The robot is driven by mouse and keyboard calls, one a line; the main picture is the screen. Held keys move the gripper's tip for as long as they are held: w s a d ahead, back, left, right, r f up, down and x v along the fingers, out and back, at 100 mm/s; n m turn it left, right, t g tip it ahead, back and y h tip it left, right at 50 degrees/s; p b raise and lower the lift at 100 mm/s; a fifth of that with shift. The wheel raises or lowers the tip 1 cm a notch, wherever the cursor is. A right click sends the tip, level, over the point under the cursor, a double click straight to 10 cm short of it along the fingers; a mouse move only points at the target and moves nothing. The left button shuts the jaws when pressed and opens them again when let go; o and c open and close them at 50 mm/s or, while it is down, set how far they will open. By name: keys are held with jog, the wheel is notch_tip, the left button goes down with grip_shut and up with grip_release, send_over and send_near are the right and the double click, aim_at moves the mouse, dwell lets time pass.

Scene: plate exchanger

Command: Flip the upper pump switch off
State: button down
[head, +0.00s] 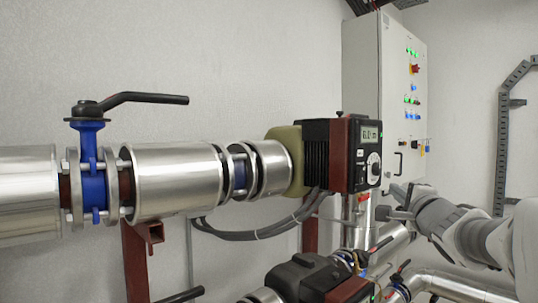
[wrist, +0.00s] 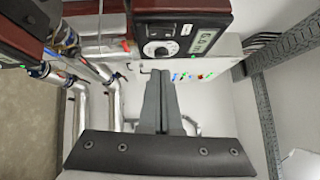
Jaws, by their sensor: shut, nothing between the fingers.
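The upper pump (head: 340,155) is a black and dark red block on the silver pipe in the head view. Its black front panel has a lit display (head: 371,134) and a round dial (head: 374,168). In the wrist view the panel shows upside down at the top, with the display (wrist: 203,42), the dial (wrist: 158,50) and a small light switch-like part (wrist: 186,29) beside them. Its on or off position is too small to tell. My gripper (head: 396,197) is shut and empty, below and right of the panel, apart from it. Its fingers (wrist: 163,88) show together in the wrist view.
A grey control cabinet (head: 362,70) with lit buttons stands behind the pump. A lower pump (head: 305,275) and pipes lie below. A blue valve with a black lever (head: 145,98) is at left. A grey cable tray (head: 502,150) runs along the right wall.

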jog(key=shift+d+r+p, duration=0.3)
jog(key=shift+d+r, duration=0.25)
send_near(366, 168)
jog(key=w+d, duration=0.3)
jog(key=shift+w+a+f+b, duration=0.1)
jog(key=shift+w+a+b, duration=0.45)
jog(key=shift+w+a, duration=0.5)
jog(key=shift+w, duration=0.35)
jog(key=shift+r, duration=0.2)
